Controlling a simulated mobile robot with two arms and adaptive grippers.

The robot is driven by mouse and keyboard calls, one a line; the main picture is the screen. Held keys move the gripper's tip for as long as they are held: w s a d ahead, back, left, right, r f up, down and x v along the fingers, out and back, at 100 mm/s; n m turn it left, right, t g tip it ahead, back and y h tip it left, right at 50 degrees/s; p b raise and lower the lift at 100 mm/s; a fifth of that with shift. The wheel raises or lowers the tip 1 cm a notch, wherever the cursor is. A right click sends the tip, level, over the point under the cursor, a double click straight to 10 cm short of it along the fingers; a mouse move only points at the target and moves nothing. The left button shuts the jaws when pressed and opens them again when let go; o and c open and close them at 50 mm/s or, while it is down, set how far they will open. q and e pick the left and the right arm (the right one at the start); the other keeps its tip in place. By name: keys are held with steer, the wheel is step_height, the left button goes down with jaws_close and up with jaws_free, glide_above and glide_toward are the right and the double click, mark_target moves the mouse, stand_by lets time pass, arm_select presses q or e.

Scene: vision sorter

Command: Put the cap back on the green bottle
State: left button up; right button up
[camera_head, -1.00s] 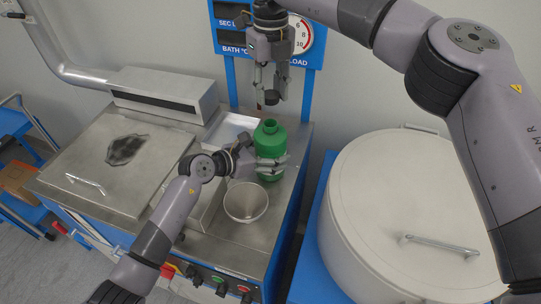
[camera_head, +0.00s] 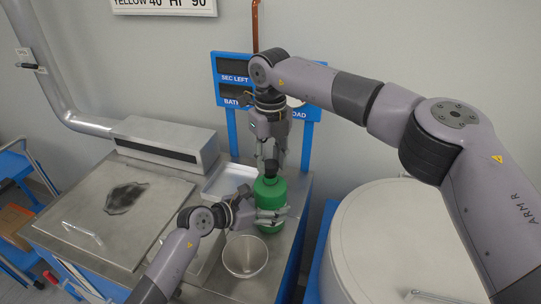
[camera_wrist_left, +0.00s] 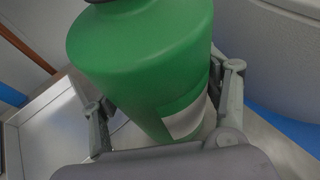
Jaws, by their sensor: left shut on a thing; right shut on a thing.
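The green bottle (camera_head: 270,191) stands upright on the steel worktop. My left gripper (camera_head: 271,217) is shut around its body from the left. In the left wrist view the bottle (camera_wrist_left: 145,60) shows large between the fingers of the left gripper (camera_wrist_left: 165,118), with a pale label patch low on it. My right gripper (camera_head: 270,157) points down from above and is shut on the dark cap (camera_head: 269,172). The cap is right at the bottle's mouth, covering the neck. I cannot tell whether it is seated.
A shallow steel tray (camera_head: 228,181) lies behind left. A lidded steel tank (camera_head: 115,205) is at left, a large pale drum (camera_head: 385,235) at right. The blue-framed display panel (camera_head: 233,68) rises behind.

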stand_by(0.4)
steer(key=shift+f, duration=0.85)
steer(key=shift+f, duration=0.55)
